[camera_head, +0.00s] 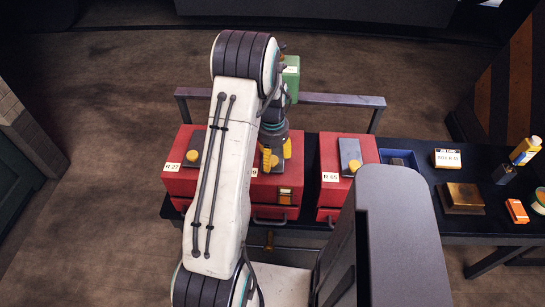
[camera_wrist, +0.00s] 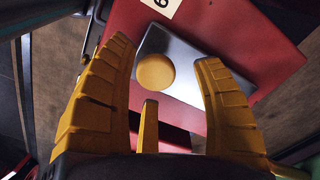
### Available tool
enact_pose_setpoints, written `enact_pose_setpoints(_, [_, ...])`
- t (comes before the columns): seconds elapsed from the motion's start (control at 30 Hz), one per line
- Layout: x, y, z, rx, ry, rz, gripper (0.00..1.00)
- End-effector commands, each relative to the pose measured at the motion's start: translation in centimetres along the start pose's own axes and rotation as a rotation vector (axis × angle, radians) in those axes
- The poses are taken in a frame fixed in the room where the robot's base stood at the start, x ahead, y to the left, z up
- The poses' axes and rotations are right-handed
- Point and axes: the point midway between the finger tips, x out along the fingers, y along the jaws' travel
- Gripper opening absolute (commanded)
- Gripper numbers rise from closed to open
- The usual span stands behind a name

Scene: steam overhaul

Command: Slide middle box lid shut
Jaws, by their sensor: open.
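The middle red box (camera_head: 263,190) stands on a dark bench between two other red boxes, partly hidden by my arm. In the wrist view its red top (camera_wrist: 240,45) carries a grey metal lid plate (camera_wrist: 185,58) with a round yellow knob (camera_wrist: 156,72). A dark gap shows at the plate's near edge, partly hidden by my fingers. My gripper (camera_head: 277,155) is above this box, pointing down. In the wrist view its yellow fingers (camera_wrist: 165,55) are open on either side of the knob; contact cannot be told.
The left red box (camera_head: 178,183) and right red box (camera_head: 331,192) have grey plates on top. A rail (camera_head: 330,99) runs behind.

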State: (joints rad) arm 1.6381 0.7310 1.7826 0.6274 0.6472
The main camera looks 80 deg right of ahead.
Motion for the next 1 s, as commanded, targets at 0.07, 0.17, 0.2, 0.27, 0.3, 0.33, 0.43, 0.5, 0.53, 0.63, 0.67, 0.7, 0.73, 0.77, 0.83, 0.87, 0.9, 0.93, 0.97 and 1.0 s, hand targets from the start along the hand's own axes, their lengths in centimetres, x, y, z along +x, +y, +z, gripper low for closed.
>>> enact_pose_setpoints(0.07, [-0.9,-0.1,-0.1,0.0,0.002,-0.002,0.61])
enact_pose_setpoints(0.17, [-2.4,-0.1,-0.1,0.0,0.004,-0.003,0.61])
enact_pose_setpoints(0.2, [-3.1,-0.1,-0.1,0.0,0.005,-0.004,0.61])
enact_pose_setpoints(0.27, [-4.2,-0.1,-0.1,0.0,0.005,-0.004,0.61])
enact_pose_setpoints(0.3, [-4.9,-0.1,-0.1,0.0,0.005,-0.004,0.61])
enact_pose_setpoints(0.33, [-5.4,-0.1,-0.1,0.0,0.004,-0.003,0.61])
enact_pose_setpoints(0.43, [-7.1,-0.1,-0.1,0.0,0.005,-0.004,0.61])
enact_pose_setpoints(0.5, [-8.1,-0.1,-0.1,0.0,0.004,-0.003,0.61])
enact_pose_setpoints(0.53, [-8.5,-0.1,-0.1,0.0,0.004,-0.003,0.61])
enact_pose_setpoints(0.63, [-9.7,-0.1,-0.1,0.0,0.003,-0.002,0.61])
enact_pose_setpoints(0.67, [-10.0,-0.1,-0.1,0.0,0.003,-0.002,0.61])
enact_pose_setpoints(0.7, [-10.3,-0.1,-0.1,0.0,0.003,-0.002,0.61])
enact_pose_setpoints(0.73, [-10.6,-0.1,-0.1,0.0,0.002,-0.002,0.61])
enact_pose_setpoints(0.77, [-10.8,-0.1,-0.1,0.0,0.002,-0.001,0.61])
enact_pose_setpoints(0.83, [-11.1,-0.1,-0.1,0.0,0.002,-0.002,0.61])
enact_pose_setpoints(0.87, [-11.2,-0.1,-0.1,0.0,0.002,-0.002,0.61])
enact_pose_setpoints(0.9, [-11.3,0.0,-0.1,0.0,0.002,-0.001,0.61])
enact_pose_setpoints(0.93, [-11.4,0.0,0.0,0.0,0.001,-0.001,0.61])
enact_pose_setpoints(0.97, [-11.4,0.0,0.0,0.0,0.001,-0.001,0.61])
enact_pose_setpoints(1.0, [-11.5,0.0,0.0,0.0,0.001,-0.001,0.61])
